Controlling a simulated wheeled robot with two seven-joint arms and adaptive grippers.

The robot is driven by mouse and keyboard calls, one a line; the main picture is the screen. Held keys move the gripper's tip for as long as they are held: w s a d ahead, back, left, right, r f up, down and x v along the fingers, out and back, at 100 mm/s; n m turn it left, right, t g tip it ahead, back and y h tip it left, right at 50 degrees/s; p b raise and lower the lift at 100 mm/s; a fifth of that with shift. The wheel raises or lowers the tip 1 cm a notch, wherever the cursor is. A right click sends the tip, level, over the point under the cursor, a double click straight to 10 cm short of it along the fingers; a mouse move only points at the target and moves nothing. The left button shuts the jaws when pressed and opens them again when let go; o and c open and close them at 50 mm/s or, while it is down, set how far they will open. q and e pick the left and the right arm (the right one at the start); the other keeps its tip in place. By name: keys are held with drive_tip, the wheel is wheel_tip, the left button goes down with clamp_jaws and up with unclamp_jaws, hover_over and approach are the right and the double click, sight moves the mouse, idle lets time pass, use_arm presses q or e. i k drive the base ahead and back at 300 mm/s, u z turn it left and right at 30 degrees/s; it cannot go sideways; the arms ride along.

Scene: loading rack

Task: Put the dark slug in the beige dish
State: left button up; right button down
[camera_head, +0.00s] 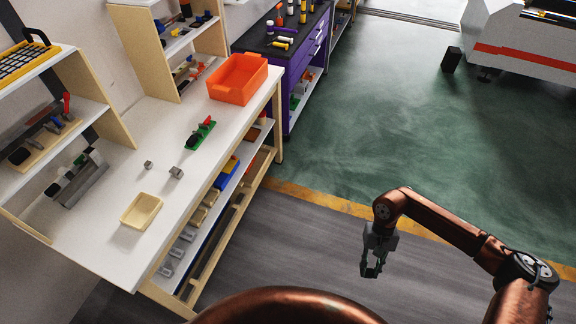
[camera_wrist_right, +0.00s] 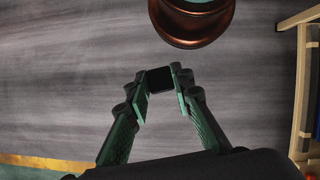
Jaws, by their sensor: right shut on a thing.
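The beige dish (camera_head: 141,211) is a small shallow tray, empty, near the front edge of the white worktop in the head view. My right gripper (camera_head: 371,270) hangs over the floor, well to the right of the worktop and apart from it. In the right wrist view my right gripper (camera_wrist_right: 160,86) is shut on the dark slug (camera_wrist_right: 160,79), a small blackish block held between the fingertips. In the head view the slug is too small and dark to make out clearly. My left gripper is in neither view.
On the white worktop (camera_head: 112,239) two small grey metal pieces (camera_head: 176,172) lie behind the dish. A green fixture (camera_head: 200,135) and an orange bin (camera_head: 232,92) stand farther back. A grey angled block (camera_head: 83,180) is left of the dish. The floor around my right gripper is clear.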

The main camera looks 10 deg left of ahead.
sight(143, 212)
drive_tip(key=u, duration=2.45)
drive_tip(key=i, duration=0.3)
